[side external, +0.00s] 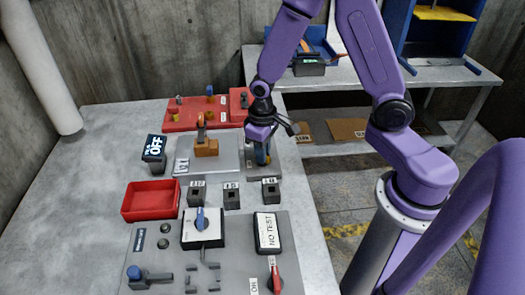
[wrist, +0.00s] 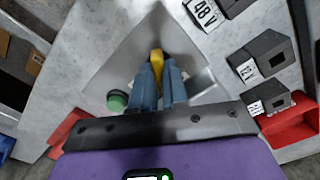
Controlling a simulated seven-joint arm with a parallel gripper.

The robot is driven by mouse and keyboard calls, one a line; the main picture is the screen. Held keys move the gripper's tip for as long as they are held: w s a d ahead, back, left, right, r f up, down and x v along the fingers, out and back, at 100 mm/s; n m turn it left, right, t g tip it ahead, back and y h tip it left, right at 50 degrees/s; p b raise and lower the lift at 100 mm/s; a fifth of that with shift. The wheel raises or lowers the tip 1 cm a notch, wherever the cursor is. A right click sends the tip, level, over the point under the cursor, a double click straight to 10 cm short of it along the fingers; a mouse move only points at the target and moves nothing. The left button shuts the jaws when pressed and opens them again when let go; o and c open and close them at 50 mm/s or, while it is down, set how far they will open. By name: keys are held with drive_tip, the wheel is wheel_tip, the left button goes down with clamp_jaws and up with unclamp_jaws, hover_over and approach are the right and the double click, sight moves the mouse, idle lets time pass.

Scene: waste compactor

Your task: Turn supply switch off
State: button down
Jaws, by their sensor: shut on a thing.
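My gripper (side external: 262,154) reaches down to a small grey plate (side external: 258,172) at the right side of the table. In the wrist view, my two blue fingers (wrist: 158,82) are shut on a yellow switch handle (wrist: 156,58). The handle stands on the grey plate, which also shows in the wrist view (wrist: 125,62). A green button (wrist: 117,100) sits on the plate beside the fingers. The fingers hide the lower part of the handle. No supply label is readable on it. A dark OFF sign (side external: 155,144) stands at the left.
An orange-handled device (side external: 205,146) stands left of my gripper. Several dark blocks with labels, one reading 48 V (wrist: 205,12), stand nearby. A red tray (side external: 150,212) and a control panel (side external: 165,262) with a blue knob are in front. The table's left side is clear.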

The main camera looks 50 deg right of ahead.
drive_tip(key=m, duration=1.1)
drive_tip(key=shift+m, duration=0.3)
idle(0.4)
drive_tip(key=c, duration=1.1)
unclamp_jaws()
drive_tip(key=shift+c, duration=0.2)
wheel_tip(320, 180, up, 18)
drive_tip(key=shift+f, duration=0.25)
